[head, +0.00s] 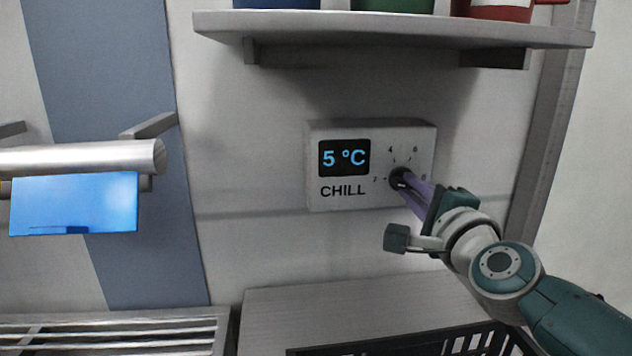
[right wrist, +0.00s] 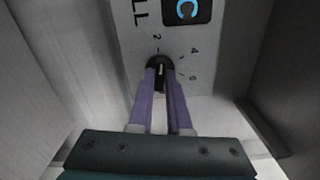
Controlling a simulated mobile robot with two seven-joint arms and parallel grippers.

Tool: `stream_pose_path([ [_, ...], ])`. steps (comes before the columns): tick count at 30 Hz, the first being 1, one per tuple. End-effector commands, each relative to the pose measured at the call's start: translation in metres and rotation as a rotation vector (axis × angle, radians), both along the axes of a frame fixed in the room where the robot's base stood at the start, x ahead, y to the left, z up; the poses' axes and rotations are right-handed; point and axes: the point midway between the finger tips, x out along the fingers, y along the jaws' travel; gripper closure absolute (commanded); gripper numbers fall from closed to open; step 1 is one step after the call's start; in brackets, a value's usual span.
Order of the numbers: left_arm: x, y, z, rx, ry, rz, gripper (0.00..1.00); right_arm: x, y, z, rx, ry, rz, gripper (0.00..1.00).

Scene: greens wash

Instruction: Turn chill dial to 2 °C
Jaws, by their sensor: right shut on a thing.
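The chill control box (head: 345,199) is a white unit on the wall, with a dark display (head: 344,157) reading "5 °C" in blue and the word CHILL below. Its small black dial (head: 396,177) sits at the right, ringed by marks including 2 and 4. My right gripper (head: 403,183) reaches in from the lower right, its purple fingers shut on the dial. In the right wrist view the dial (right wrist: 159,62) shows between the two fingertips, with the 2 and 4 marks beside it. My left gripper is not in view.
A shelf (head: 400,30) with blue, green and red containers hangs above the box. A metal bar (head: 80,158) with a blue cloth-like panel (head: 75,205) is at left. A black crate (head: 300,352) and a slatted rack (head: 110,335) lie below.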

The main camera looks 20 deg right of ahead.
Motion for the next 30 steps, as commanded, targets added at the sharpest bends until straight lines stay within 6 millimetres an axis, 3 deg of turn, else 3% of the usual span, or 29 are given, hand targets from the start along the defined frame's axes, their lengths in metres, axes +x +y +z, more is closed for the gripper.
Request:
stream_pose_path([
  [12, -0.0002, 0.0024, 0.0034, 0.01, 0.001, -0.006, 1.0, 0.0003, 0.0003, 0.0006, -0.168, 0.039, 0.001, 1.0],
  [28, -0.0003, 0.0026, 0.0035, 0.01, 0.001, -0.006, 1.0, 0.0002, 0.0002, 0.0002, -0.188, 0.044, 0.001, 1.0],
  [29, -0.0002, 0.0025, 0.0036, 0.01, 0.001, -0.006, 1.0, 0.0002, 0.0002, 0.0003, -0.188, 0.044, 0.001, 0.8],
  [30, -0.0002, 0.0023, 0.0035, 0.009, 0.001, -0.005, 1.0, 0.0002, 0.0002, 0.0002, -0.188, 0.044, 0.001, 0.76],
])
